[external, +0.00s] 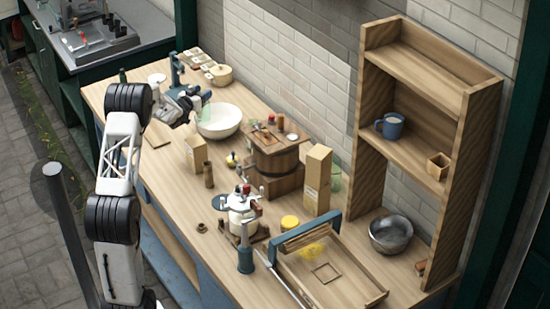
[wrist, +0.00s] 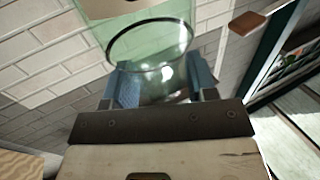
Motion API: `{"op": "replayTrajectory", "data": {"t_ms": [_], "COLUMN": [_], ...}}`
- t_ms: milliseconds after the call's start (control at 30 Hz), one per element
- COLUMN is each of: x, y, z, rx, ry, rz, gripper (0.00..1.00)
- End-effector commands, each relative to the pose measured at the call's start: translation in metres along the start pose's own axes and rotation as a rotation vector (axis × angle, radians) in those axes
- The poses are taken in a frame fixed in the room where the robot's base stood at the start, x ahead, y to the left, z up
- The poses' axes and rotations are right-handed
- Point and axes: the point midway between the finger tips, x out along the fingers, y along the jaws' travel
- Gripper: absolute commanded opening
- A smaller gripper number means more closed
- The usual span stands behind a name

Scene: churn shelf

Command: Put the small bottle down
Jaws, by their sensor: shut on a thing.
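My gripper (external: 192,103) is over the far left part of the counter, beside the white bowl (external: 219,125). In the wrist view its two blue fingers (wrist: 163,88) are shut on a clear, greenish glass vessel (wrist: 155,50) with a round dark rim. The vessel shows only faintly in the external view, and I cannot tell there whether it touches the counter or bowl. A small dark green bottle (external: 122,75) stands at the counter's far left end, partly behind my arm.
A blue stand (external: 176,70) and small pots (external: 220,75) are close behind my gripper. A wooden churn (external: 275,160), cartons (external: 317,180) and a white jar (external: 243,208) crowd the middle. A wooden shelf (external: 470,150) with a blue mug (external: 390,126) stands at right.

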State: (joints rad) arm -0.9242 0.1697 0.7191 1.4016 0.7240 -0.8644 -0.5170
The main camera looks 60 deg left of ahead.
Motion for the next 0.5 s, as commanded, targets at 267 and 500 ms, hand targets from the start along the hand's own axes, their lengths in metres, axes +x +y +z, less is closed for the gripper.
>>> {"op": "replayTrajectory", "data": {"t_ms": [267, 500], "x": [0.0001, 0.0001], "y": [0.0000, 0.0000], "z": [0.0059, 0.0096], "rx": [0.000, 0.001], "ry": [0.000, 0.000], "rz": [0.000, 0.000], "gripper": [0.10, 0.10]}}
